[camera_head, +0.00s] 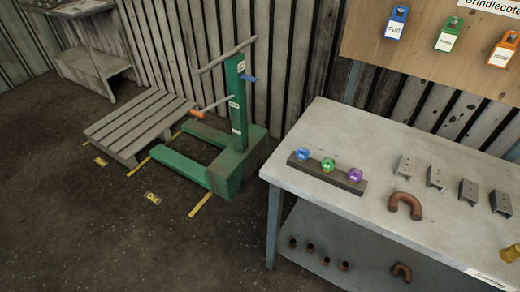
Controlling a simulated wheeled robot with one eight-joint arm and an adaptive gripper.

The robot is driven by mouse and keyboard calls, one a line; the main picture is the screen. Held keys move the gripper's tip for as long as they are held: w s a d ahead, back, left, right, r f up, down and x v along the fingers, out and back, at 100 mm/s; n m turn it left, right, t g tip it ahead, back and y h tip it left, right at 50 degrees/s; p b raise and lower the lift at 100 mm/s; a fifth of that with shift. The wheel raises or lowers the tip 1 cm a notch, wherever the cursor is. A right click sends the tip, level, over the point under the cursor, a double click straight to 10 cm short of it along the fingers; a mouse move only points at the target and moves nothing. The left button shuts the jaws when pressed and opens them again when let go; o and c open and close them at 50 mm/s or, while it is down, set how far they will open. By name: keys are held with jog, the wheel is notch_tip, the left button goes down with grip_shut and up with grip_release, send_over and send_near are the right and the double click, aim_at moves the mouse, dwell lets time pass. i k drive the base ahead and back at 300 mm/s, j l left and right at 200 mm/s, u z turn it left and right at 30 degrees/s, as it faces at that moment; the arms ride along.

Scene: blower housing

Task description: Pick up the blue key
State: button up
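A small round blue piece (303,154) sits at the left end of a dark bar-shaped holder (343,185) on the grey workbench (325,130). A green piece (328,164) and a purple piece (355,175) sit beside it in the same row. The blue piece is too small for me to tell whether it is a key. A blue tag (396,22) hangs on the wooden wall board, and a small blue part (249,78) sticks out from the green lift. My gripper is not in view.
Several metal brackets (437,178) and a brown U-shaped pipe (405,206) lie on the bench. A lower shelf (335,235) holds small brown parts. The green lift (233,150) and a slatted pallet (140,120) stand left. The floor (80,230) at front left is clear.

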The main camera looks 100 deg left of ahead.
aim_at(303, 154)
jog(key=u, duration=3.1)
jog(key=i+z, duration=0.35)
jog(key=i+j+z, duration=0.15)
jog(key=z, duration=0.2)
jog(key=i+j+z, duration=0.2)
jog(key=z, duration=0.15)
jog(key=i, duration=0.1)
